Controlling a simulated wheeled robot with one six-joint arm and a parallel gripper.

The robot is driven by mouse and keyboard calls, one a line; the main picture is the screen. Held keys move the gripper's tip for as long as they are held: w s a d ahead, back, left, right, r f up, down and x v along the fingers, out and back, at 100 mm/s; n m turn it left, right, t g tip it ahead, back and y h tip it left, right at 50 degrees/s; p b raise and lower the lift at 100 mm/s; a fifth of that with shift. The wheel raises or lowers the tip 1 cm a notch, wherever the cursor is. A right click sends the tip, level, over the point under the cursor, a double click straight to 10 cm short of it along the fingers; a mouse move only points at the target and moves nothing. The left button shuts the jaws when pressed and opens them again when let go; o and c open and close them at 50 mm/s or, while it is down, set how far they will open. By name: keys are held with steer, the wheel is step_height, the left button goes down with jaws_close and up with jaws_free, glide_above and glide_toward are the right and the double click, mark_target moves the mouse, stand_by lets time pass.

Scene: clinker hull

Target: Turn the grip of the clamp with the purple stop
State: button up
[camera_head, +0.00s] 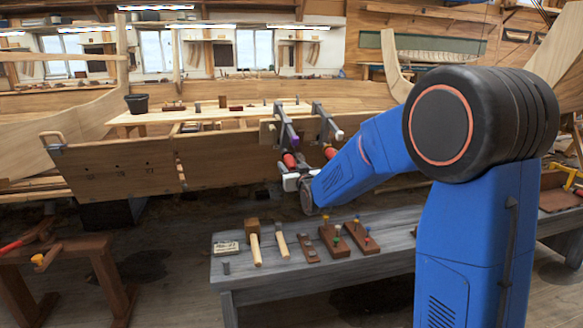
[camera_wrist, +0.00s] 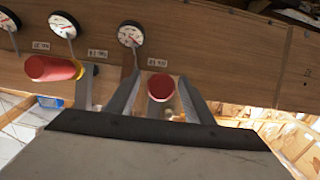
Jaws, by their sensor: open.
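Two clamps hang over the edge of the clinker hull (camera_head: 150,165) in the head view. The left clamp (camera_head: 282,118) has a purple stop (camera_head: 294,140) and a red grip (camera_head: 289,160). The right clamp (camera_head: 323,118) has a whitish stop (camera_head: 339,135) and a red grip (camera_head: 329,151). My gripper (camera_wrist: 160,86) is open, close below the purple-stop clamp's grip in the head view. In the wrist view, one red grip (camera_wrist: 161,90) lies between the fingers, seen end-on. Another red grip (camera_wrist: 52,68) with a yellow collar is outside them, left. No stop shows there; finger contact is unclear.
Several dial gauges (camera_wrist: 130,35) with labels sit along the plank in the wrist view. A grey bench (camera_head: 235,275) below my arm carries a mallet (camera_head: 253,243), a chisel (camera_head: 282,243) and wooden blocks with pegs (camera_head: 335,240). A black bucket (camera_head: 137,103) stands on the hull's board.

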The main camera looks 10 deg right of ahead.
steer(key=c, duration=1.1)
steer(key=shift+o, duration=0.3)
steer(key=m+y, duration=0.2)
steer(key=shift+d+y, duration=0.1)
steer(key=shift+y, duration=0.2)
steer(key=m+y, duration=0.2)
steer(key=shift+m+y, duration=0.3)
steer(key=shift+m, duration=0.1)
steer(key=o, duration=1)
